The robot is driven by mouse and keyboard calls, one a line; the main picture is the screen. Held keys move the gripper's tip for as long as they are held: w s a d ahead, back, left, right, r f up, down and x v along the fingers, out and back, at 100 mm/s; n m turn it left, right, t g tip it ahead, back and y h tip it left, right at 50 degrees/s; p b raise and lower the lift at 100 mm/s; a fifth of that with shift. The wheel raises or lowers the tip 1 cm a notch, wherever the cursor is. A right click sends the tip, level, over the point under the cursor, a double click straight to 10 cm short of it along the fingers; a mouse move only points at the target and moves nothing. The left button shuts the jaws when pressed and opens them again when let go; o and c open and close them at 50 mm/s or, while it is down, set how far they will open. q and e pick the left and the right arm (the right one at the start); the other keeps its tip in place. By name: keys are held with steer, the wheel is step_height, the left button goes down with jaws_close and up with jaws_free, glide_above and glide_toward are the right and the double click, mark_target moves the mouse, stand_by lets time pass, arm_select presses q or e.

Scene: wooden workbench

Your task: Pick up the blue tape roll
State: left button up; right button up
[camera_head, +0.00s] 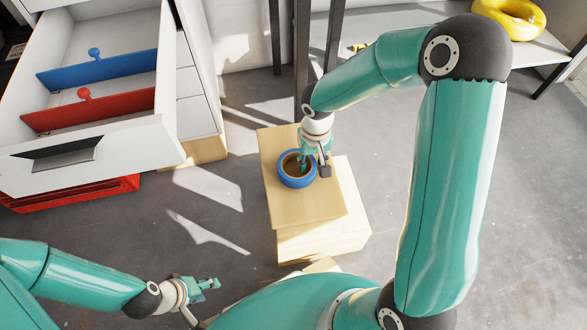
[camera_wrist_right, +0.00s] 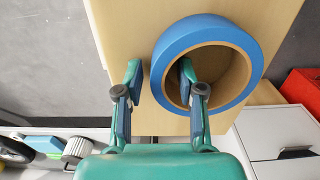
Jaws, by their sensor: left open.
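The blue tape roll (camera_head: 296,184) lies flat on a light wooden box (camera_head: 312,207), its brown core facing up. In the right wrist view the roll (camera_wrist_right: 206,32) sits in front of my right gripper (camera_wrist_right: 160,72). One finger is inside the ring and the other is outside it, with the roll's wall between them. The fingers are apart, with a gap between the outer finger and the roll. In the head view my right gripper (camera_head: 313,168) is over the roll's right side. My left gripper (camera_head: 202,300) is open and empty at the lower left, away from the roll.
A white cabinet with an open drawer (camera_head: 100,135) holding blue and red dividers stands at the left. A red crate (camera_head: 75,192) is below it. A yellow ring (camera_head: 512,17) lies on a white shelf at the upper right. Grey floor surrounds the box.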

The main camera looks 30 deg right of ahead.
jaws_close()
steer(key=shift+r, duration=0.1)
